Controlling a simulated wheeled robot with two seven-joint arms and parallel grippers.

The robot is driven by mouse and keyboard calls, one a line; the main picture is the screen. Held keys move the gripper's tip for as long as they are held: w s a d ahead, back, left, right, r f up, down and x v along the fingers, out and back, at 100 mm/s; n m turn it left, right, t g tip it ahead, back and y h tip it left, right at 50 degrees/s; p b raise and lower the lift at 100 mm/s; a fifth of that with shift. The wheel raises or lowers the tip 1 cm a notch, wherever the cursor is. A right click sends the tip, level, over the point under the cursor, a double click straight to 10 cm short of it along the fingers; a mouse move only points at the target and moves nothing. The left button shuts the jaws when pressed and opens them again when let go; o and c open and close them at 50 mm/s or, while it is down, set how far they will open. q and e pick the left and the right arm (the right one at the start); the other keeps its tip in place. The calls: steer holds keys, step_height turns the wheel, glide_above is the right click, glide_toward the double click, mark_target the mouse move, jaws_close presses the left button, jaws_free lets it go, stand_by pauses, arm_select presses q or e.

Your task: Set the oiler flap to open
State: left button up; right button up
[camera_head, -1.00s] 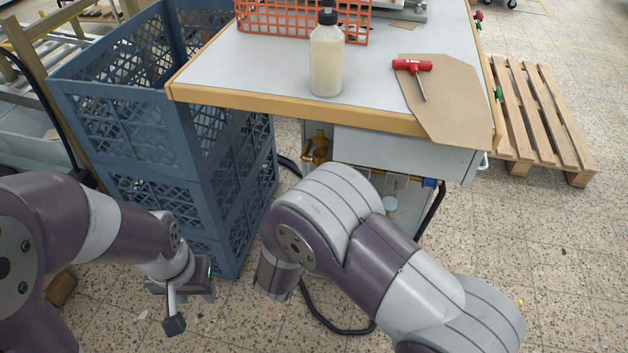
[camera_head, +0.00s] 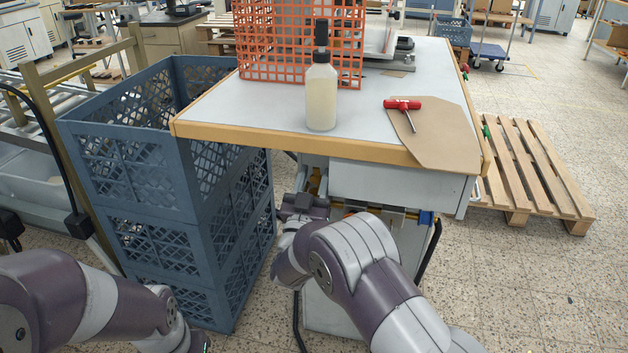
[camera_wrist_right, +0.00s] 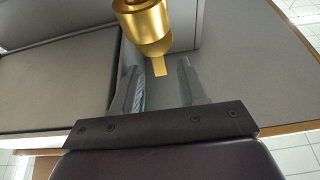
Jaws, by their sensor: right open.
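In the right wrist view, a shiny brass cylindrical fitting (camera_wrist_right: 143,25), which looks like the oiler, comes in from the top. A small flat brass tab (camera_wrist_right: 160,66), which looks like its flap, sticks out from its lower end. My right gripper (camera_wrist_right: 158,78) is open, with one grey finger on each side of the tab; I cannot tell whether either touches it. In the head view my right gripper (camera_head: 311,184) is under the table's front edge, left of the drawer, and the fitting there is not clear. My left gripper is out of frame below; only its arm shows.
The table (camera_head: 240,100) carries a bottle (camera_head: 321,95), an orange basket (camera_head: 262,40), and a red-handled tool (camera_head: 402,104) on a brown sheet (camera_head: 440,130). Stacked blue crates (camera_head: 130,180) stand close left of my right gripper. A wooden pallet (camera_head: 535,165) lies at right.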

jaws_close()
steer(key=p, duration=0.1)
steer(key=r+g+p, duration=0.1)
steer(key=shift+w+p, duration=0.25)
steer(key=shift+p, duration=0.1)
steer(key=shift+f+y, duration=0.15)
steer(key=shift+y, duration=0.15)
steer(key=shift+f, duration=0.15)
jaws_free()
steer(key=v, duration=1.2)
steer(key=shift+s+p, duration=0.3)
steer(key=shift+p, duration=0.15)
steer(key=shift+a, duration=0.15)
